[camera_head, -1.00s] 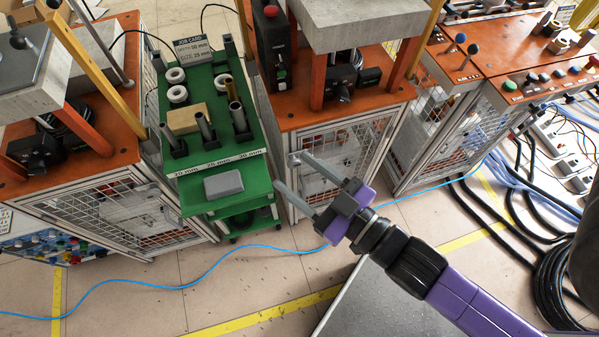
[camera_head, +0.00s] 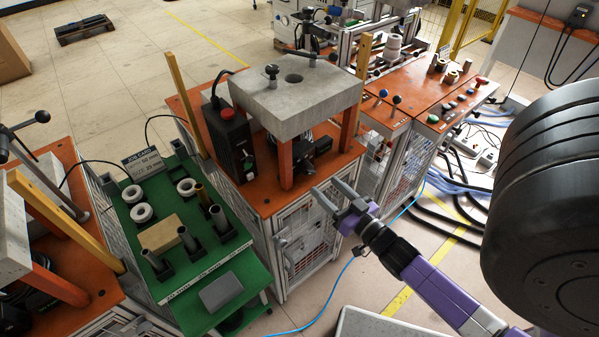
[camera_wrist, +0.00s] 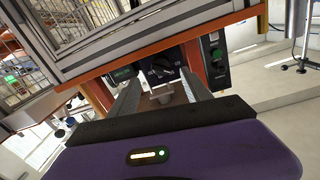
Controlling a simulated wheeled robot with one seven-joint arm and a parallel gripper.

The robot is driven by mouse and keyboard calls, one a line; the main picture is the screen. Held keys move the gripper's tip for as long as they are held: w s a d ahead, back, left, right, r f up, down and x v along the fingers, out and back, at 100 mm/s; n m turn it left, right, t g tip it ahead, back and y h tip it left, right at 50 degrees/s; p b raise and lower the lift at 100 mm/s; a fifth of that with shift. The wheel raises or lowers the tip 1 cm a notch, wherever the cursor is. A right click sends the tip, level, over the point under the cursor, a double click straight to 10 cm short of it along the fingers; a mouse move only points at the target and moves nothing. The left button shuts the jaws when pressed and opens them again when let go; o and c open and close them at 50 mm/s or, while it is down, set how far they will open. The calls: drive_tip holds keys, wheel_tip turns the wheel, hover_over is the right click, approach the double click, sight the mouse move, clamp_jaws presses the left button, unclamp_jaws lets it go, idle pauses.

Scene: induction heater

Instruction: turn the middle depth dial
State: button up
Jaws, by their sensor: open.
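The middle station has a pale slab (camera_head: 285,95) on orange posts. Under it on the orange top sits a black control box with a dark dial (camera_head: 322,146), small in the head view. In the wrist view, which is upside down, a black dial (camera_wrist: 160,70) shows beyond and between the fingers. I take it to be the middle depth dial. My gripper (camera_head: 324,185) is open and empty, in front of the middle station's front edge and apart from the dial. It also shows in the wrist view (camera_wrist: 160,84).
A black switch box with a red button (camera_head: 228,130) stands left of the slab. A green cart (camera_head: 225,292) with rings and tubes is further left. The orange front edge and mesh cage (camera_head: 310,235) lie close to my gripper. A large dark cylinder (camera_head: 545,200) fills the right side.

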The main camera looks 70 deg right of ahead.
sight(311, 174)
drive_tip(key=p+x, duration=0.1)
drive_tip(key=x, duration=0.6)
drive_tip(key=shift+w+d+r+p, duration=0.15)
drive_tip(key=shift+w+p, duration=0.15)
drive_tip(key=shift+w, duration=0.05)
clamp_jaws()
drive_tip(key=shift+n+b, duration=0.45)
drive_tip(key=shift+n, duration=0.95)
